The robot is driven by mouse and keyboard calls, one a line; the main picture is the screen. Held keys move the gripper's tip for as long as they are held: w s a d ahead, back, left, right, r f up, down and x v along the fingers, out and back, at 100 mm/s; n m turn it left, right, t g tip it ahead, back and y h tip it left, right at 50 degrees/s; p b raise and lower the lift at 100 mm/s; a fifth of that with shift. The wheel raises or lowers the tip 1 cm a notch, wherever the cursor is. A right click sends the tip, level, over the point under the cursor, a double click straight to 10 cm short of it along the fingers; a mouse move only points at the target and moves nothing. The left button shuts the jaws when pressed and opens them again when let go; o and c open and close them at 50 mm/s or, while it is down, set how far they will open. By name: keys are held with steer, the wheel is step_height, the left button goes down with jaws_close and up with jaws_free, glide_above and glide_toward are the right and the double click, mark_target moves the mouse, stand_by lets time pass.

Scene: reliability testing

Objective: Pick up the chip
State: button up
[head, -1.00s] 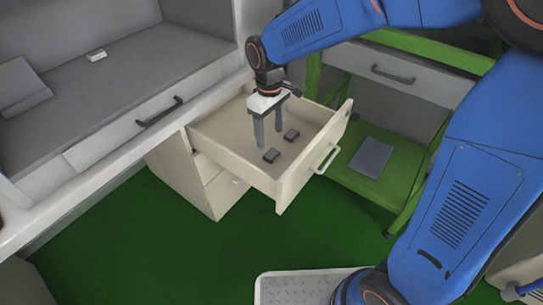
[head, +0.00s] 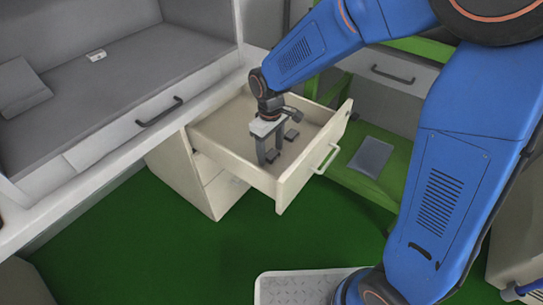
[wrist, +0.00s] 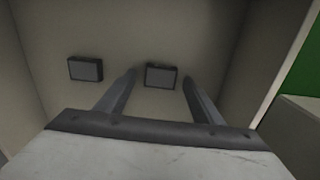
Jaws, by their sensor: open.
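Two small dark rectangular chips lie on the floor of the open drawer (head: 225,128). The nearer chip (head: 271,156) is by my fingertips in the head view, partly hidden by them. In the wrist view this chip (wrist: 161,76) shows between the two fingertips. The other chip (head: 291,135) lies behind and to the right in the head view, and left of the fingers in the wrist view (wrist: 85,68). My gripper (head: 270,154) points down into the drawer, open and empty; its fingers also show in the wrist view (wrist: 159,80). Contact with the chip cannot be told.
The drawer's front panel with its handle (head: 327,158) stands close to my gripper on the right. A grey-topped bench (head: 120,85) is at the left, with a small white item (head: 96,55) on it. A green shelf frame (head: 380,185) holds a grey flat object (head: 371,156).

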mark_target(271, 154)
steer(key=c, duration=1.2)
steer(key=shift+r, duration=0.1)
step_height(271, 154, up, 10)
